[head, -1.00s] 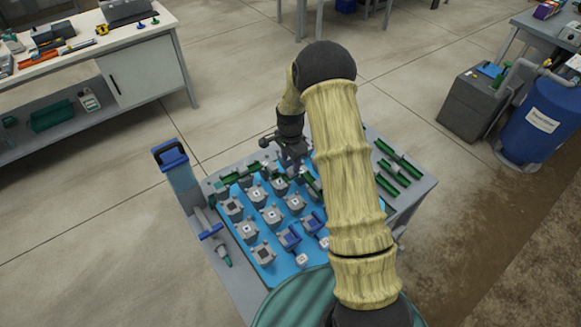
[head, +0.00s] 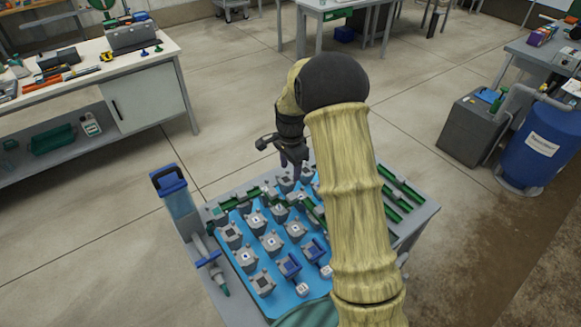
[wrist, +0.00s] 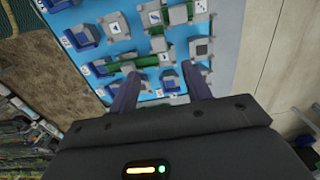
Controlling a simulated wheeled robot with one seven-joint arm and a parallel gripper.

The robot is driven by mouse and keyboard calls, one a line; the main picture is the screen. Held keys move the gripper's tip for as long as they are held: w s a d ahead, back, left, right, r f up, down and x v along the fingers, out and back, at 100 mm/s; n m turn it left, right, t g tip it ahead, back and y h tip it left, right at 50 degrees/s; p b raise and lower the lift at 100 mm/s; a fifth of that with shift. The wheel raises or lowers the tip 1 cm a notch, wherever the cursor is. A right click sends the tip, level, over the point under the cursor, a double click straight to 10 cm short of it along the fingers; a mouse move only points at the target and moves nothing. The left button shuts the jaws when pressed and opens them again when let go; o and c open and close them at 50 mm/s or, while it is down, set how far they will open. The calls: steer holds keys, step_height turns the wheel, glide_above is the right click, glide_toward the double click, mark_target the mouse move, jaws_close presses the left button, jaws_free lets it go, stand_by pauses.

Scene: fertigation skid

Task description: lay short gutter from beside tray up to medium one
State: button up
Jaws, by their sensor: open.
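My gripper (head: 292,164) is open above the far part of the blue tray (head: 223,224). In the wrist view its two dark fingers (wrist: 160,88) are spread, with nothing clearly held between them. A green gutter (wrist: 137,63) lies across grey blocks on the tray, just beyond the fingertips. In the head view, a green gutter (head: 314,211) shows on the tray beside my arm, and more green shows near its far left edge (head: 236,204). Several green gutters (head: 403,188) lie on the cart to the right of the tray. My arm hides part of the tray; the gutters' lengths are hard to compare.
Grey blocks with marked tops (head: 270,241) and blue-topped blocks (head: 289,266) stand on the tray. A clear blue-topped container (head: 176,195) stands at the cart's left corner. A workbench (head: 150,85) is at left, a blue barrel (head: 540,147) at right. Floor beyond the cart is clear.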

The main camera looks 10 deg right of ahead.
steer(key=s+r+n+t, duration=0.1)
steer(key=s+r+n, duration=0.3)
steer(key=s, duration=0.8)
steer(key=s+r+n+t, duration=0.1)
steer(key=s+r+n, duration=0.3)
steer(key=s+n, duration=0.5)
steer(key=s, duration=0.3)
steer(key=shift+s+r+n+t, duration=0.15)
steer(key=shift+n+t, duration=0.15)
